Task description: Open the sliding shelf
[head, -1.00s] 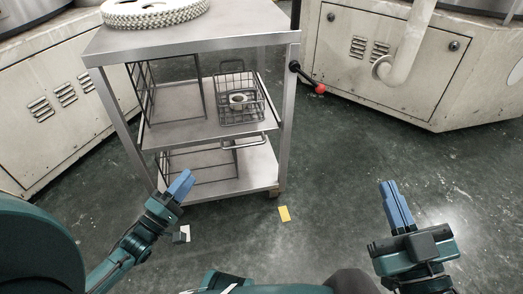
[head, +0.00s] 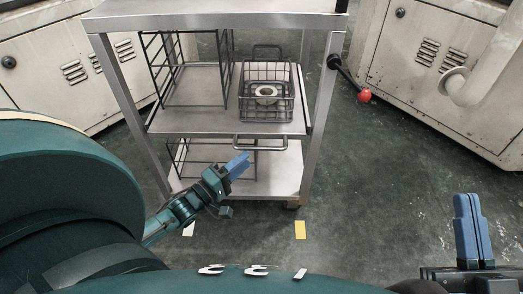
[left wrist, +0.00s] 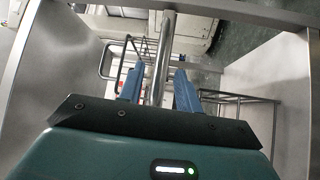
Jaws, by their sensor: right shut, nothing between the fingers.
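The sliding shelf (head: 190,119) is the middle tier of a grey metal cart, with a bar handle (head: 273,146) along its front edge. My left gripper (head: 240,160) is just below and in front of the handle's left part. In the left wrist view its blue fingers (left wrist: 157,85) are apart, with a round metal bar (left wrist: 165,50), apparently the handle, lying between them in the picture; contact cannot be told. My right gripper (head: 470,197) is shut and empty at lower right, away from the cart.
The cart's top (head: 215,18) overhangs the shelf, and legs stand at both sides. A black lever with a red knob (head: 365,95) sticks out at the cart's right. Pale machine cabinets (head: 440,60) flank the cart. The floor at right is clear around a yellow marker (head: 300,230).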

